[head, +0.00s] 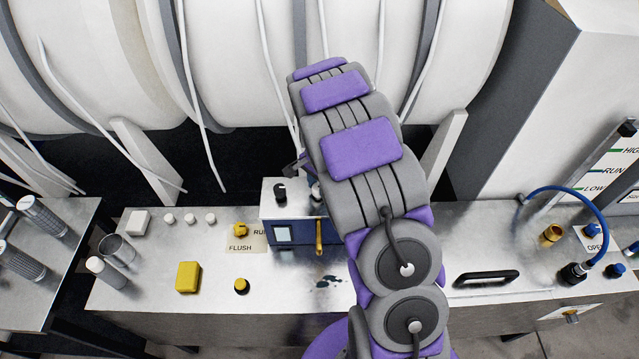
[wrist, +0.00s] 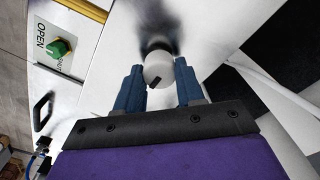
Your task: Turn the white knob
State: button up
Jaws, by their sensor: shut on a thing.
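The white knob (wrist: 158,69) is round with a short black mark on its lower edge. It sits on a white panel face in the wrist view, with a dark blurred shadow above it. My gripper (wrist: 159,76) has its two blue fingers on either side of the knob, shut on it. In the head view my grey and purple arm reaches away over the metal bench and covers the gripper and the knob.
A blue box (head: 283,235) with a black dial (head: 280,192) stands beside my arm. The bench (head: 415,300) also bears a yellow box (head: 188,277), a black handle (head: 487,278) and a blue hose (head: 590,203). The wrist view shows a green knob (wrist: 60,47) by an OPEN label.

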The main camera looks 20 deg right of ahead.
aim_at(316, 187)
jog(key=o, duration=0.6)
jog(key=shift+s+a+f, duration=0.1)
jog(key=shift+s, duration=0.05)
jog(key=o, duration=0.4)
jog(key=shift+a, duration=0.15)
jog(key=shift+o, duration=0.2)
jog(key=shift+r, duration=0.2)
jog(key=shift+w+r, duration=0.2)
jog(key=shift+r, duration=0.05)
notch_tip(316, 187, up, 16)
jog(key=shift+r, duration=0.25)
